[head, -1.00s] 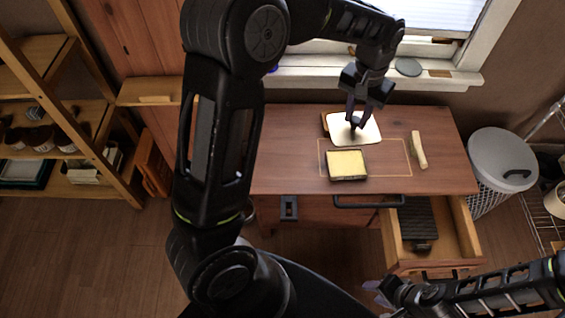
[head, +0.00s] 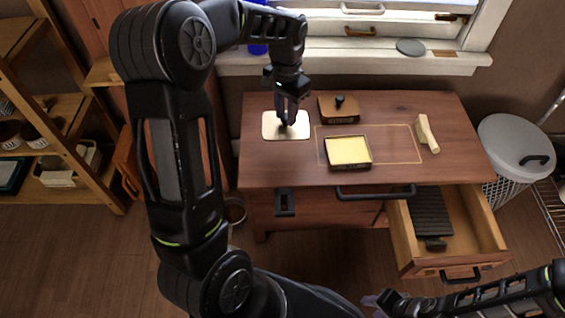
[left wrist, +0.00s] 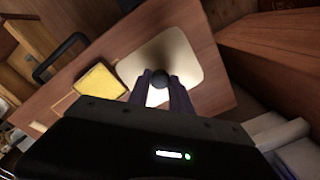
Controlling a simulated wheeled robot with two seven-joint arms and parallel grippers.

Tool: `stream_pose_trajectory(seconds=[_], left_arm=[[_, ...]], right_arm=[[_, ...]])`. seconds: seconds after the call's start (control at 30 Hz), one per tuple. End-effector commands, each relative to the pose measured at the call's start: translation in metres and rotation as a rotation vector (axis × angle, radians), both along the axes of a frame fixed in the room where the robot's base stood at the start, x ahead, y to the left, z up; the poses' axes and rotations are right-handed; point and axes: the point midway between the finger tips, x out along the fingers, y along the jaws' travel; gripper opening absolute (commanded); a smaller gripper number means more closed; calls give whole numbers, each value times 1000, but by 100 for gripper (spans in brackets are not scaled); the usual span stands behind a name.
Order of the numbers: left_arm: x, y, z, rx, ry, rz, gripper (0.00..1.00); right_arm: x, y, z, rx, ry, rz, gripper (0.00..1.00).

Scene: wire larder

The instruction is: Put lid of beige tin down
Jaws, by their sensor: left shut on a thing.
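The cream square lid (head: 271,127) is at the left part of the wooden counter, flat, on it or just above it; I cannot tell which. My left gripper (head: 286,121) points down and is shut on the lid's dark round knob (left wrist: 160,79). The lid's pale face also shows in the left wrist view (left wrist: 188,62). The open square tin (head: 348,151), with dark sides and yellow inside, stands to the right of the lid, apart from it. My right gripper (head: 373,301) is low at the bottom edge, small and partly cut off.
A brown-lidded tin with a black knob (head: 339,110) stands at the back of the counter (head: 270,170). A pale block (head: 427,134) lies at the right. A thin outlined rectangle marks the middle. An open drawer (head: 462,220) juts out below, beside a lidded bin (head: 517,150).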

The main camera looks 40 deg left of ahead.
Motion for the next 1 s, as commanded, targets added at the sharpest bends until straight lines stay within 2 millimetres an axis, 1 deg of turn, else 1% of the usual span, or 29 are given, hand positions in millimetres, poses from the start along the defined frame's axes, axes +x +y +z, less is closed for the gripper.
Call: stream_pose_trajectory(seconds=[0.03, 0.13, 0.4, 0.47, 0.7, 0.73, 0.8, 1.0], left_arm=[[-2, 5, -8, 1, -1, -3, 0], [-3, 8, -7, 1, -1, -8, 0], [-3, 8, -7, 1, 0, -8, 0], [-4, 8, -12, 1, 2, -8, 0], [-4, 8, -49, 1, 3, -8, 0], [-4, 7, -52, 1, 2, -8, 0], [-3, 7, -56, 1, 1, -8, 0], [-3, 7, -56, 1, 0, -8, 0]], right_arm=[[0, 0, -8, 0, 0, 0, 36], [0, 0, -7, 0, -1, 0, 36], [0, 0, -6, 0, -1, 0, 36], [0, 0, -7, 0, -1, 0, 36], [0, 0, -18, 0, -1, -1, 36], [0, 0, -19, 0, -1, -1, 36], [0, 0, -19, 0, -1, -1, 36], [0, 0, -18, 0, -1, -1, 36]])
